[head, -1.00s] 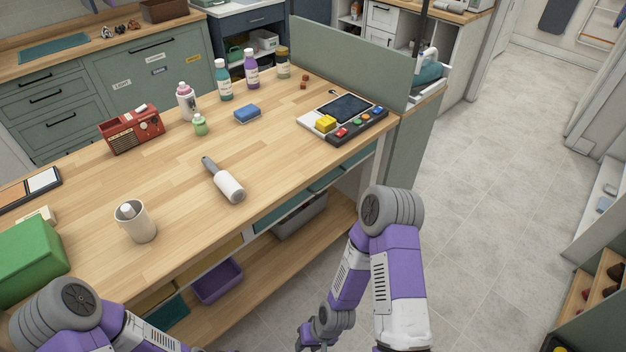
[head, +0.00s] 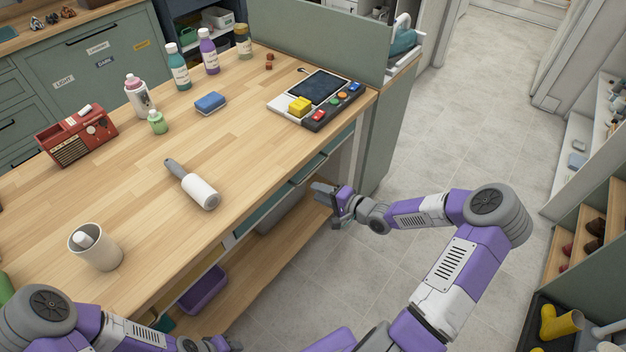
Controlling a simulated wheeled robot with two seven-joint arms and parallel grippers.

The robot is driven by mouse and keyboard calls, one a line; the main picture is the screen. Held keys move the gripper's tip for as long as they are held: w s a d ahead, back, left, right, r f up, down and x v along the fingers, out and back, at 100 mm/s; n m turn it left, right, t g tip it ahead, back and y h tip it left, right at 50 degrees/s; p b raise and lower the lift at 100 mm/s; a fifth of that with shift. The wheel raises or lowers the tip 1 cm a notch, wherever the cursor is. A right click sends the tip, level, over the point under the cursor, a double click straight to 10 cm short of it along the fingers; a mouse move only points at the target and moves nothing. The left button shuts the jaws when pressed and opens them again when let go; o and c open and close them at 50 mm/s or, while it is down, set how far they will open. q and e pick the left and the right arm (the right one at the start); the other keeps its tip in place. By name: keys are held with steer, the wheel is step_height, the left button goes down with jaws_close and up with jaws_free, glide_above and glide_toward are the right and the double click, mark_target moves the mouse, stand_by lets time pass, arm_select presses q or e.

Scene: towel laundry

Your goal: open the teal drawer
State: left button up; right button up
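The teal drawer (head: 272,208) is in the workbench's front, under the wooden top, and looks closed. A dark bar handle (head: 308,168) shows on its front. My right gripper (head: 323,193) is just in front of the drawer, a little below the handle. I cannot tell whether it touches the drawer or how far its fingers are apart. Part of my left gripper (head: 226,344) shows at the bottom edge, low in front of the bench, too cut off to read.
The bench top holds a lint roller (head: 192,184), a cup (head: 96,248), a red radio (head: 77,137), several bottles and a button panel (head: 318,98). A grey bin (head: 283,212) and purple bin (head: 204,289) sit on the lower shelf. Floor (head: 420,150) to the right is clear.

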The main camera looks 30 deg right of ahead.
mark_target(310, 176)
steer(key=shift+t, duration=0.3)
steer(key=w+b, duration=0.1)
steer(key=w, duration=0.1)
steer(key=w+b, duration=0.1)
steer(key=w, duration=0.1)
steer(key=w+b, duration=0.1)
steer(key=w, duration=0.1)
steer(key=shift+w+d+r, duration=0.15)
steer(key=shift+w+d, duration=0.1)
steer(key=shift+d, duration=0.1)
steer(key=shift+c, duration=0.2)
jaws_close()
